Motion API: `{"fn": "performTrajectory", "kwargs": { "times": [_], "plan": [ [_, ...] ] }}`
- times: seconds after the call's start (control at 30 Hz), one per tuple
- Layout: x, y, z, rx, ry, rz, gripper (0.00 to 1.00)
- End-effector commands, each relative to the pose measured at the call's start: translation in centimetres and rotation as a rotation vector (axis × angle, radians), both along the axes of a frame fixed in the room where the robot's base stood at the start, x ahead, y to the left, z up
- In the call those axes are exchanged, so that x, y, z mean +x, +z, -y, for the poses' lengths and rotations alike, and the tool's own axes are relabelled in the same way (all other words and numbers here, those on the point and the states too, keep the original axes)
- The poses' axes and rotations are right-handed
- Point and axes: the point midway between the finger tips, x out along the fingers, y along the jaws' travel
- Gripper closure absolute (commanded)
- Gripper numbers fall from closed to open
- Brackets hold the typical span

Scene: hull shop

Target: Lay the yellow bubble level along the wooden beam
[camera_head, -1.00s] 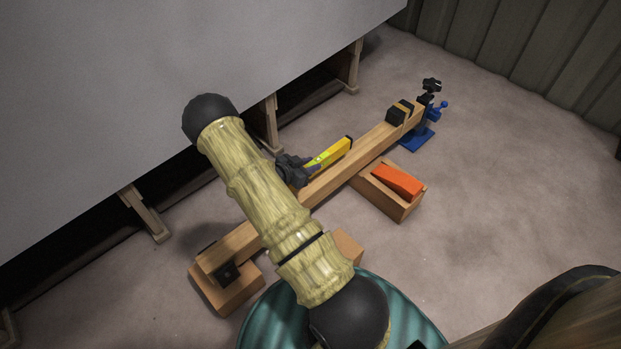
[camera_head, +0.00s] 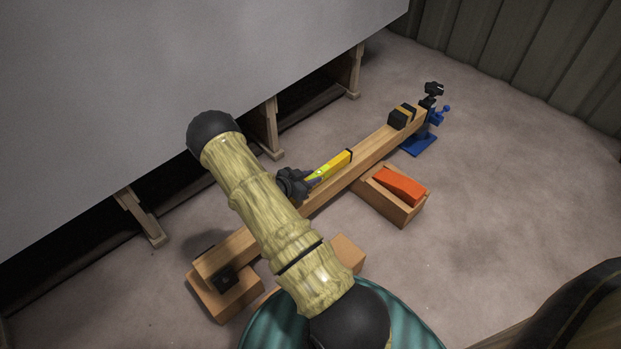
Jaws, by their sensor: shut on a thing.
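The yellow bubble level (camera_head: 333,164) is at the middle of the wooden beam (camera_head: 372,152), its length running nearly along the beam. It appears on or just above the beam's top face; I cannot tell whether it touches. My gripper (camera_head: 308,181) is shut on the level's near-left end. My arm hides part of the beam and the gripper's wrist. The beam runs from lower left to upper right, its left end on a wooden block (camera_head: 222,300).
A blue stand (camera_head: 418,144) is at the beam's far right end, beside a dark block (camera_head: 401,117) on the beam. A wooden box (camera_head: 396,204) with an orange thing (camera_head: 400,186) stands right of the beam. A large grey panel (camera_head: 180,80) on wooden legs lies behind.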

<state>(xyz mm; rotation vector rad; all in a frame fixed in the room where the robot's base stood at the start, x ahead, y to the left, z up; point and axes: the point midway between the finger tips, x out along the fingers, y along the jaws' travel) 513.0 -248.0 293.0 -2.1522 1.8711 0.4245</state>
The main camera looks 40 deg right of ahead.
Motion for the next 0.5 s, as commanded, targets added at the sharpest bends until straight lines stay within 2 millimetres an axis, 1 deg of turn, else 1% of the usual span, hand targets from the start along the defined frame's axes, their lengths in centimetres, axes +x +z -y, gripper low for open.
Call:
{"fn": "performTrajectory", "kwargs": {
  "times": [0.03,0.07,0.13,0.17,0.4,0.5],
  "plan": [
    [0.0,-0.18,0.02,-0.001,0.0,0.0,1.0],
    [0.0,-0.15,-0.01,0.0,0.0,0.0,0.69],
    [0.0,-0.13,-0.01,0.0,0.0,0.0,0.55],
    [-0.01,-0.13,-0.01,0.0,0.0,0.0,0.53],
    [-0.01,-0.11,0.0,0.0,0.0,0.0,0.53],
    [0.0,0.22,-0.01,0.0,0.0,0.0,0.53]
  ]
}}
